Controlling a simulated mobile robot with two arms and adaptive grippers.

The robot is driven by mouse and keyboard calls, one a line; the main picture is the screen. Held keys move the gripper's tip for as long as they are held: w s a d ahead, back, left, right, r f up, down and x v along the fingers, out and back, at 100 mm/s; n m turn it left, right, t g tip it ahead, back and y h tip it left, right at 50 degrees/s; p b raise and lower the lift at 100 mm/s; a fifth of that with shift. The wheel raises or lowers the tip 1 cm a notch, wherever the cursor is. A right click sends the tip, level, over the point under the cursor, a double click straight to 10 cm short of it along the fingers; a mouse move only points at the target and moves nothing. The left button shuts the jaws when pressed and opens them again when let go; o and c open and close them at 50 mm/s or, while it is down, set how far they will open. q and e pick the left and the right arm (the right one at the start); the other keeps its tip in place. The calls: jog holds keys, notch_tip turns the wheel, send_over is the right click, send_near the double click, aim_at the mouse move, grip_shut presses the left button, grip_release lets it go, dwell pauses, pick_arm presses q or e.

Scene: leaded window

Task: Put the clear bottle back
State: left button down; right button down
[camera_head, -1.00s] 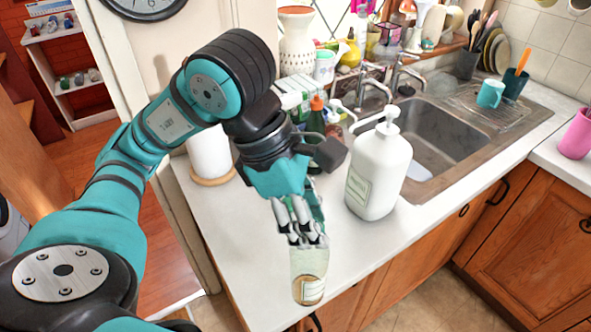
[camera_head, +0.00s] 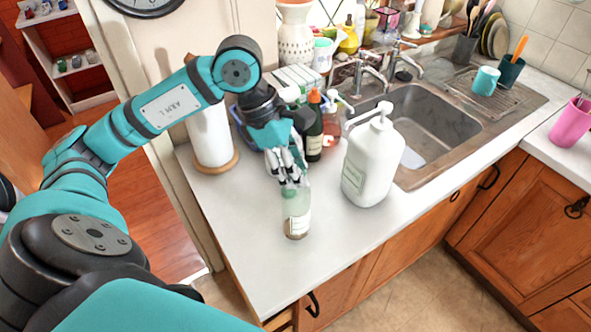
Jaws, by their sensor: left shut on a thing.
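The clear bottle (camera_head: 296,216) has a pale label and a brownish base. It is upright over the front part of the white counter, left of the large white pump bottle. My left gripper (camera_head: 287,178) is shut on its top from above and hides its neck. I cannot tell for sure whether its base touches the counter. Behind the gripper stand a dark green bottle with an orange top (camera_head: 314,130) and a reddish clear pump bottle (camera_head: 331,130). My right gripper is not in view.
The large white pump bottle (camera_head: 372,165) stands close on the right, beside the sink (camera_head: 425,125). A paper towel roll (camera_head: 211,137) on a wooden base stands at the back left. The counter's front left (camera_head: 250,250) is clear.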

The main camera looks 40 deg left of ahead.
pick_arm(q)
notch_tip(320, 180, down, 2)
jog(key=shift+p, duration=0.3)
jog(key=shift+f, duration=0.2)
jog(key=c, duration=0.9)
grip_release()
jog(key=shift+r, duration=0.15)
